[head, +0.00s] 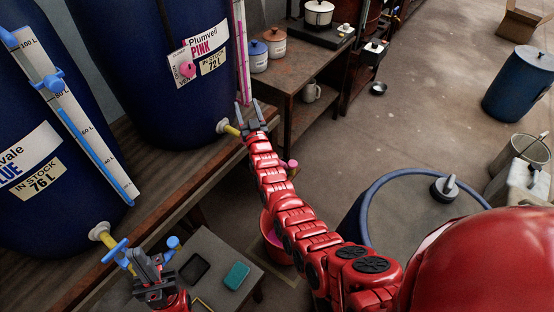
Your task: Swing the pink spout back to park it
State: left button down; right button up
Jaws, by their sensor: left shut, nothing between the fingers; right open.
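The pink vat (150,80), a dark blue drum labelled "PINK" and 72 L, stands on the wooden bench. A yellow outlet (228,128) sticks out low on its right side. My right gripper (246,108) is open at the end of this outlet, its fingers pointing up and away. My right arm hides most of the pink spout; a small pink part (291,165) shows just right of the arm. I cannot tell whether the gripper touches the spout. My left gripper (143,266) is shut and empty, beside the blue vat's tap (117,251).
A red bucket (270,232) with pink liquid stands below, partly behind my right arm. A low table (218,262) holds a dark item and a teal item (237,275). The blue vat (40,200) stands left. A lidded drum (410,205) stands right; floor behind it is mostly clear.

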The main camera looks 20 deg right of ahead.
jog(key=w+a+f+n+g+y, duration=0.3)
jog(key=w+a+n+g, duration=0.1)
jog(key=w+a+g, duration=0.2)
jog(key=s+d+r+n+g+h, duration=0.1)
jog(key=s+d+n+g+h, duration=0.1)
jog(key=s+d+g, duration=0.55)
jog(key=s+d+r+n+g+h, duration=0.1)
jog(key=s+d+n+g+h, duration=0.3)
jog(key=s, duration=0.7)
jog(key=f+b, duration=0.2)
jog(key=f, duration=0.3)
jog(key=w+f+m+g+y+b, duration=0.1)
jog(key=f+b, duration=0.1)
jog(key=f, duration=0.3)
jog(key=w+d+f+m+b, duration=0.1)
jog(key=f+b, duration=0.2)
jog(key=f, duration=0.2)
jog(key=shift+d+f+y, duration=0.1)
jog(key=shift+y, duration=0.2)
jog(key=shift+w+f, duration=0.15)
jog(key=shift+f, duration=0.15)
jog(key=shift+d+f, duration=0.2)
jog(key=shift+f, duration=0.3)
